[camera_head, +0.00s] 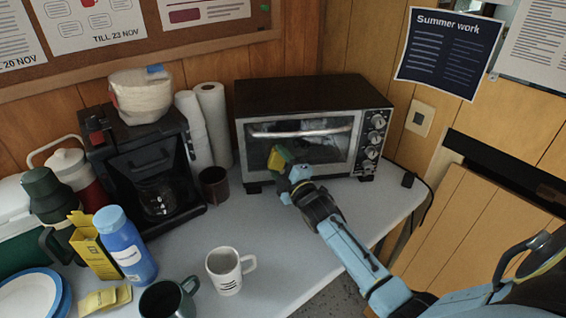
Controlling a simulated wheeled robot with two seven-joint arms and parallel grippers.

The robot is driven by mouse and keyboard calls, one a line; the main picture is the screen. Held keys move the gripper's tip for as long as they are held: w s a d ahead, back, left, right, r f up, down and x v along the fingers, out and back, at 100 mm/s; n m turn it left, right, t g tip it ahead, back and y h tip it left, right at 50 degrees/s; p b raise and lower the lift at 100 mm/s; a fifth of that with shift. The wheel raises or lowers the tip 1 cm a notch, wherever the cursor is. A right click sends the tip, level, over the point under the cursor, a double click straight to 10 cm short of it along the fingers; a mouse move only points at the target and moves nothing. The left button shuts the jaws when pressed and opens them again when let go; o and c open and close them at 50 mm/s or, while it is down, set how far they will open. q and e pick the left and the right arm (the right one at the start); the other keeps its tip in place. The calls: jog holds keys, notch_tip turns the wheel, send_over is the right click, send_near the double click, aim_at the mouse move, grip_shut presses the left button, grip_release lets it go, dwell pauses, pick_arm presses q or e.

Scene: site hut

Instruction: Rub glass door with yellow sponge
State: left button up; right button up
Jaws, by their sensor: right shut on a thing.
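The toaster oven (315,95) stands at the back of the table, with a dark glass door (330,147) and a metal handle across its top. The door is closed. My right gripper (285,167) is in front of the left part of the door, shut on the yellow sponge (276,160), which also shows a green part. The sponge is at or very near the glass; I cannot tell whether it touches. The gripper hides part of the lower left of the door. My left gripper is not in view.
A coffee maker (118,150), paper rolls (213,115) and a brown cup (214,187) stand left of the oven. A white mug (226,270), dark green mug (165,300) and blue bottle (122,245) are nearer the front. The table (290,235) is clear before the oven.

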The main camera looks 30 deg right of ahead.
jog(key=shift+r, duration=0.15)
jog(key=shift+s+a+p, duration=0.3)
jog(key=shift+p, duration=0.2)
jog(key=shift+s+a+p, duration=0.25)
jog(key=shift+s+p, duration=0.15)
jog(key=shift+s, duration=0.25)
jog(key=shift+s+a+p, duration=0.25)
jog(key=shift+s+p, duration=0.15)
jog(key=shift+s, duration=0.2)
jog(key=shift+s+a+p, duration=0.25)
jog(key=shift+s+p, duration=0.05)
jog(key=shift+s, duration=0.25)
jog(key=shift+s+a+p, duration=0.2)
jog(key=shift+s+p, duration=0.05)
jog(key=shift+s, duration=0.3)
jog(key=s+p, duration=0.1)
jog(key=s+a, duration=0.1)
jog(key=shift+s+a+p, duration=0.1)
jog(key=shift+s+p, duration=0.25)
